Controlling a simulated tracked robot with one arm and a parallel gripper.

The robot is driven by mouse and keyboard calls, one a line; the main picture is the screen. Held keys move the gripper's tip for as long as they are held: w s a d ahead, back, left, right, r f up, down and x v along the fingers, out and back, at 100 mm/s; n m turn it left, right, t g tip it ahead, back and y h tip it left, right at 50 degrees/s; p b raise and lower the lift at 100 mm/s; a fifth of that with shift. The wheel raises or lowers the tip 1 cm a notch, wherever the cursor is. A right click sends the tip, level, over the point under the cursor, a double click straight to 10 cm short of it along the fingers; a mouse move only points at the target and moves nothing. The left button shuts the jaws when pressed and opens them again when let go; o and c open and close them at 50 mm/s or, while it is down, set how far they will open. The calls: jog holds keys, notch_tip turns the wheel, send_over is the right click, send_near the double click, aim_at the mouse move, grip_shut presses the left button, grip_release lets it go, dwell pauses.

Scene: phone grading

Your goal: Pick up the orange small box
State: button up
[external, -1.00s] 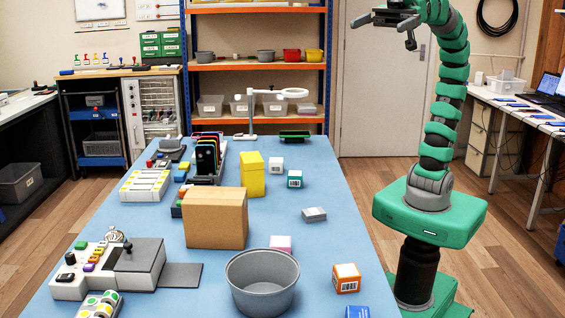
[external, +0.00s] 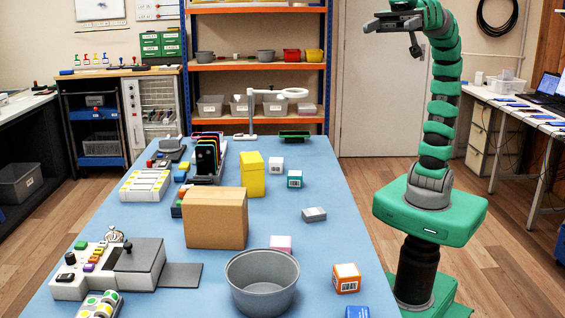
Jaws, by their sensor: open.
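The orange small box (external: 346,278) sits on the blue table near its right edge, in the lower right of the external view. It has a white label with a dark code on its front face and a pale patch on top. It stands to the right of the grey bowl, apart from it. My gripper (external: 372,27) is high at the top of the view, well above the table and far from the orange box. It is open and empty, with its fingers pointing left.
A cardboard box (external: 215,220) and a tall yellow box (external: 252,176) stand farther left. The table (external: 340,215) is clear behind the orange box.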

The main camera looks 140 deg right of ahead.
jog(key=w+a+f+m+t+y+p, duration=0.1)
jog(key=w+a+f+m+y+p, duration=0.3)
jog(key=w+a, duration=0.75)
jog(key=w+a+f+m+h, duration=0.2)
jog(key=w+f+h, duration=0.45)
jog(key=f, duration=0.65)
jog(key=m+g+h+p, duration=0.2)
jog(key=g+h, duration=0.5)
jog(key=h, duration=0.2)
send_near(335, 280)
jog(key=b+x, duration=0.1)
jog(key=x, duration=0.3)
jog(key=shift+a+b, duration=0.15)
jog(key=shift+b, duration=0.25)
jog(key=b+x, duration=0.1)
jog(key=x, duration=0.3)
jog(key=shift+d+b, duration=0.25)
jog(key=shift+b, duration=0.1)
jog(key=shift+w+d+f, duration=0.15)
jog(key=shift+w+d, duration=0.1)
jog(key=shift+w, duration=0.2)
jog(key=c, duration=1.1)
